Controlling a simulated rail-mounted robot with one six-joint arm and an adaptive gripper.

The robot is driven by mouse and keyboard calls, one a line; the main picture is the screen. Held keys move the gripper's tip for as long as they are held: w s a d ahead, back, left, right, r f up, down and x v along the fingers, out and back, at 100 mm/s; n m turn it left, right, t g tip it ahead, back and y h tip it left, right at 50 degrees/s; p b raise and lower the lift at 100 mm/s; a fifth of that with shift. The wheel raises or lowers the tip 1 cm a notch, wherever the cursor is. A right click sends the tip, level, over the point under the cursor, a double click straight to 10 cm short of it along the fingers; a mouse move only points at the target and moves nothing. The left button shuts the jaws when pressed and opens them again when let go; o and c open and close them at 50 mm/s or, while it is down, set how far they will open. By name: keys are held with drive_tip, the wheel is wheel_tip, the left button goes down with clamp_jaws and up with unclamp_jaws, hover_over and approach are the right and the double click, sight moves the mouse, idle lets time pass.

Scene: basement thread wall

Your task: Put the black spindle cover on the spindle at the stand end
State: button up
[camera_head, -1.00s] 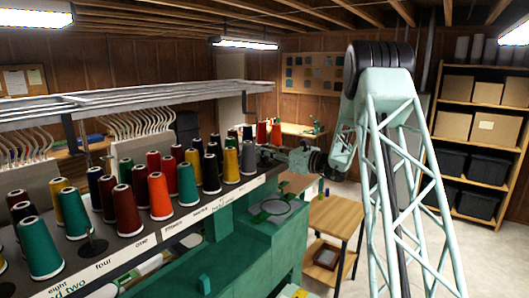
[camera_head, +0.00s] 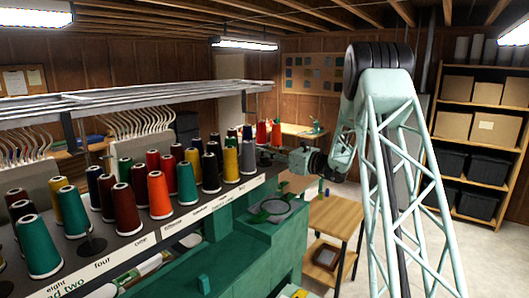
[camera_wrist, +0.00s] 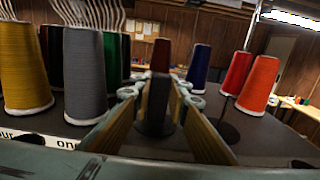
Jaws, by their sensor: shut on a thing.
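In the wrist view, my gripper (camera_wrist: 154,108) is shut on a dark tapered piece, the black spindle cover (camera_wrist: 155,100), which stands roughly upright between the tan finger pads. Its lower end is close to the dark stand top (camera_wrist: 280,142); I cannot tell whether it touches. In the head view, my gripper (camera_head: 272,159) is at the far right end of the thread stand, just right of the grey cone (camera_head: 248,158). The cover is too small and hidden to make out there.
The grey cone (camera_wrist: 85,75) and a yellow cone (camera_wrist: 26,70) stand left of my gripper. Red (camera_wrist: 236,74) and orange (camera_wrist: 258,84) cones stand to the right. Dark red and blue cones stand behind. A metal rail (camera_head: 130,100) runs above the stand.

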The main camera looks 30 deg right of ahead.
drive_tip(key=o, duration=0.7)
drive_tip(key=shift+o, duration=0.2)
drive_tip(key=shift+s, duration=0.15)
drive_tip(key=v, duration=1.1)
drive_tip(key=shift+s+d, duration=0.2)
drive_tip(key=shift+s, duration=0.1)
